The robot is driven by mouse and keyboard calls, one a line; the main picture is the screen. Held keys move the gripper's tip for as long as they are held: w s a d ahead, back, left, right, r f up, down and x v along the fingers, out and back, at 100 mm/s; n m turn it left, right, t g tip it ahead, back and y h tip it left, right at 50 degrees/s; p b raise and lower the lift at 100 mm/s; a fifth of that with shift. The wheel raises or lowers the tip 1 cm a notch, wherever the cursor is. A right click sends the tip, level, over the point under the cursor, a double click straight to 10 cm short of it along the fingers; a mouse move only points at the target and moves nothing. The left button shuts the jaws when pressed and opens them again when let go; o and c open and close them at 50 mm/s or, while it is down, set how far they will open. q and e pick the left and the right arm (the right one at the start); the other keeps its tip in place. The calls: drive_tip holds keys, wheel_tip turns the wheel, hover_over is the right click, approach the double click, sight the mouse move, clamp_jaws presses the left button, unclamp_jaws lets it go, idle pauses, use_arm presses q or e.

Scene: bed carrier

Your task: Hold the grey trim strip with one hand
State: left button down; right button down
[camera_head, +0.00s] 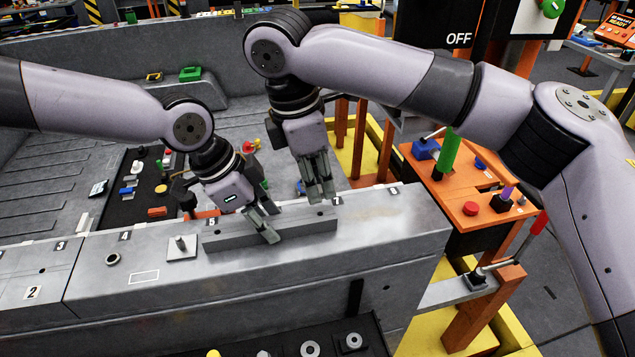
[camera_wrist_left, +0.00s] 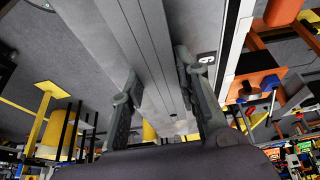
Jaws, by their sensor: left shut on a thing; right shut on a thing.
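The grey trim strip (camera_head: 290,231) is a long grey bar lying along the top of the grey bed side (camera_head: 380,225), near the labels 5 and 7. My left gripper (camera_head: 266,223) is shut on the strip near its middle, one finger on the near side. In the left wrist view, the strip (camera_wrist_left: 150,45) runs between the two fingers of my left gripper (camera_wrist_left: 165,98). My right gripper (camera_head: 320,193) points down at the strip's right part from the far side, shut on it; its fingertips' contact is partly hidden.
A dark tray of small parts (camera_head: 135,190) lies behind.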

use_arm(q)
drive_tip(key=c, duration=1.1)
unclamp_jaws()
drive_tip(key=shift+r, duration=0.1)
drive_tip(key=v, duration=1.1)
drive_tip(key=shift+a+r, duration=0.2)
drive_tip(key=shift+r, duration=0.2)
drive_tip(key=shift+f, duration=0.1)
use_arm(e)
drive_tip(key=shift+f, duration=0.1)
